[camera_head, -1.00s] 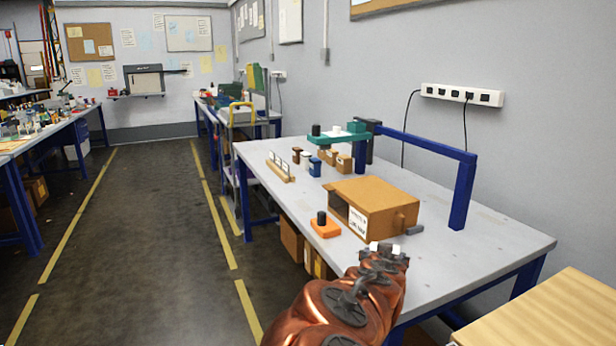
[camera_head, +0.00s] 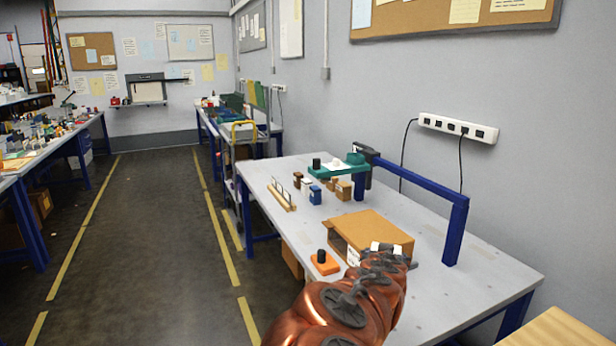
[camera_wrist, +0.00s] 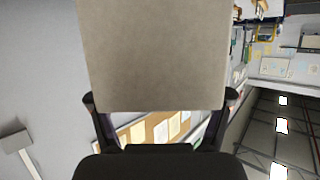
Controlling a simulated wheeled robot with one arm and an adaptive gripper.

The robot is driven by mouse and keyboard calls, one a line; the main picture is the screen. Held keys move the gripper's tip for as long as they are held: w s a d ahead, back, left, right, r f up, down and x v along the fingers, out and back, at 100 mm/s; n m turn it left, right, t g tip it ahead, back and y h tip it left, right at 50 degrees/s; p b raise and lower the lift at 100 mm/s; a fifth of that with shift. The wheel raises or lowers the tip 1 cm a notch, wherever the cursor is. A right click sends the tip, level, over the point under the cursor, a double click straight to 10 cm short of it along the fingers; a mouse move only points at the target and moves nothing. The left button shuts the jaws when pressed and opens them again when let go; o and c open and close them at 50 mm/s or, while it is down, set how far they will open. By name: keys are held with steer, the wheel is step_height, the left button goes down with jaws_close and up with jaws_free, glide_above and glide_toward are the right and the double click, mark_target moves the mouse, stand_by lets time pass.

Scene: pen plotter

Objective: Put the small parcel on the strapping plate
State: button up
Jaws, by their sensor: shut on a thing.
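My gripper (camera_wrist: 160,98) is shut on a plain beige box-shaped thing, which looks like the small parcel (camera_wrist: 158,55). It fills the upper middle of the wrist view between my two fingers. In the head view my arm reaches up from the bottom, and its end (camera_head: 385,256) overlaps the near side of a cardboard box on the bench. The held parcel is not clearly visible there. The strapping plate cannot be told for certain; a teal plate-like fixture (camera_head: 328,172) stands toward the back of the bench.
A blue frame (camera_head: 455,230) rises at the right. Several small blocks stand farther back. Clear bench surface lies right of the box.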

step_height(320, 180, up, 4)
steer(key=p, duration=0.3)
steer(key=shift+r, duration=0.2)
steer(key=f+n+y, duration=0.1)
steer(key=f, duration=0.3)
steer(key=w+f+n+y, duration=0.1)
steer(key=f, duration=0.3)
steer(key=w+f+y, duration=0.1)
steer(key=f, duration=0.2)
steer(key=shift+w+a+f+n+t, duration=0.2)
steer(key=shift+a+f+n+t, duration=0.1)
steer(key=shift+f+n, duration=0.1)
steer(key=shift+w+d+f+n+y, duration=0.15)
steer(key=shift+f+y, duration=0.1)
steer(key=shift+f, duration=0.15)
steer(key=shift+d+f+n+y, duration=0.15)
steer(key=shift+f+y, duration=0.1)
steer(key=shift+f, duration=0.15)
